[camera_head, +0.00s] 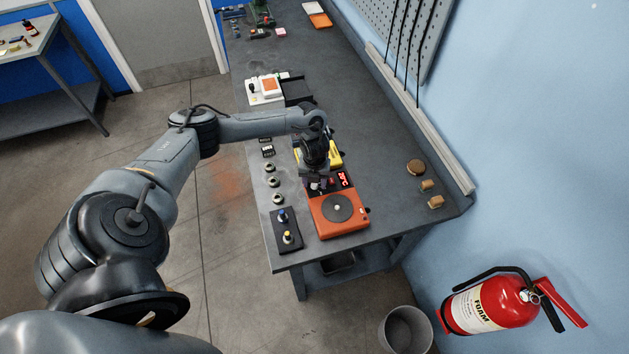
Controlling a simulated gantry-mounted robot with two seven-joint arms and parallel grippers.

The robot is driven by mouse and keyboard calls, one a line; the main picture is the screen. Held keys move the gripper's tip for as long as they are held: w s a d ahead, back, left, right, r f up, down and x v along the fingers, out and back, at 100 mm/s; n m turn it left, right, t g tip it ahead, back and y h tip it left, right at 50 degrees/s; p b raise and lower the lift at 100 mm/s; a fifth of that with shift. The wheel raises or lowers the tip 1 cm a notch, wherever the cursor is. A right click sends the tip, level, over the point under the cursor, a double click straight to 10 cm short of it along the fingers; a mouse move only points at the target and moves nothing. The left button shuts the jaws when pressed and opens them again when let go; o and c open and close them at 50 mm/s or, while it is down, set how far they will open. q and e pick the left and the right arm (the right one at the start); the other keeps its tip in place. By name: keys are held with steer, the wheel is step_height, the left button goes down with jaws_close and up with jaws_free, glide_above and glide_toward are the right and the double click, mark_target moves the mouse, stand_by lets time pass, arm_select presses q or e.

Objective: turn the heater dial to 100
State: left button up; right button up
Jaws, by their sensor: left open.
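The heater (341,222) is an orange box with a round dark plate on top, near the front end of the bench. Its black display (342,180) shows small red digits that look like 20°C. My left gripper (319,185) is open and points down over the back left part of the heater, beside the display. The dial is hidden or too small to make out under the gripper, and I cannot tell whether the fingers touch it. My right gripper is out of view.
A yellow object (336,159) stands just behind the heater. A dark tray with small knobs (287,231) lies left of it, with several small round parts behind. Brown pieces (428,186) lie to the right. The bench (385,215) is clear between them.

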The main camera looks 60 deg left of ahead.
arm_select(q)
steer(key=shift+r, duration=0.1)
step_height(320, 180, up, 11)
steer(key=p, duration=0.1)
stand_by(0.5)
steer(key=shift+f, duration=0.2)
